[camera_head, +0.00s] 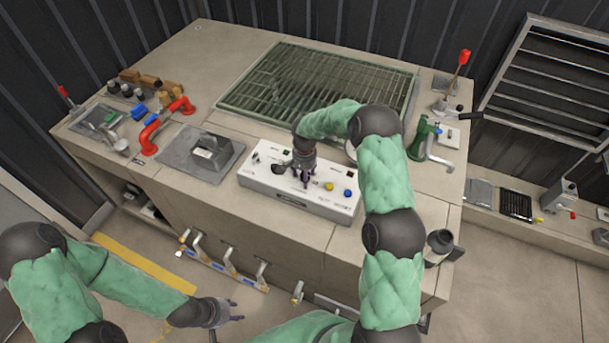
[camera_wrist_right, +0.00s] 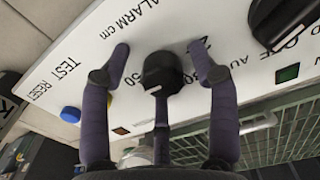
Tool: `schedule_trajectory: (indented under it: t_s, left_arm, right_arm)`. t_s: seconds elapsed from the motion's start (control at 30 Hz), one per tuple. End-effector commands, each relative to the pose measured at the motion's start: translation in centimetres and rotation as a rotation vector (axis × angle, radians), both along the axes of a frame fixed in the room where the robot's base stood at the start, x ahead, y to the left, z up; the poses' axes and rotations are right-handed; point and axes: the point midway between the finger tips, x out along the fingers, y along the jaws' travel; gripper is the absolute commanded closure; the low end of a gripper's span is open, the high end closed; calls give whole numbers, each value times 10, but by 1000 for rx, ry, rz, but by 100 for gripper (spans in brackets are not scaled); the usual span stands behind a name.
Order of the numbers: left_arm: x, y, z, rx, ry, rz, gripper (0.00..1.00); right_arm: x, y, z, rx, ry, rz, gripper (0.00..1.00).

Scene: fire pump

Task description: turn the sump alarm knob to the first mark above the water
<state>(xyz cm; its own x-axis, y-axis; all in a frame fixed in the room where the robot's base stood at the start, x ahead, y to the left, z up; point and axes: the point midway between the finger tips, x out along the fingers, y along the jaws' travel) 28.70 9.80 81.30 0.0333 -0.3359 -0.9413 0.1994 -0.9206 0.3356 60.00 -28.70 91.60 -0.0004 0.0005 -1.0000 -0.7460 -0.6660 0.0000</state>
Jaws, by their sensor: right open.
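The white control panel (camera_head: 262,185) stands on the near edge of the bench. In the right wrist view, a black alarm knob (camera_wrist_right: 162,72) sits on the panel under the words ALARM cm, with a pale pointer line on it. Numbers around it are partly hidden by my fingers. My right gripper (camera_head: 303,182) reaches down over the panel. In the wrist view its open fingers (camera_wrist_right: 160,55) stand either side of the knob, with visible gaps. The sump grating (camera_head: 315,85) lies behind the panel; I cannot make out a water level. My left gripper (camera_head: 235,311) is open and empty, low in front of the bench.
Yellow (camera_head: 329,186) and blue (camera_head: 348,193) buttons sit to the right on the panel. Another black knob (camera_wrist_right: 280,20) is close to my right fingers. A grey box (camera_head: 211,150) and red pipe (camera_head: 150,134) stand left; a green valve (camera_head: 420,140) stands right.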

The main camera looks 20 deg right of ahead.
Motion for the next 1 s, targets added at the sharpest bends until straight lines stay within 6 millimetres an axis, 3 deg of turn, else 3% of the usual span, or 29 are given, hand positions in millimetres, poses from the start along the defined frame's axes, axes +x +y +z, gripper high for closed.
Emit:
schedule_trajectory:
  t_s: [0.17,0.37,0.73,1.0]
  left_arm:
    - [0,0,0,0,0,0,60]
    - [0,0,0,0,0,0,60]
    - [0,0,-2,0,0,0,60]
    - [0,0,-8,0,0,0,60]
  right_arm:
    - [0,0,0,0,0,-1,39]
    - [0,0,0,0,0,0,93]
    - [-1,2,-1,2,3,33,93]
    - [-2,3,-2,5,7,185,93]
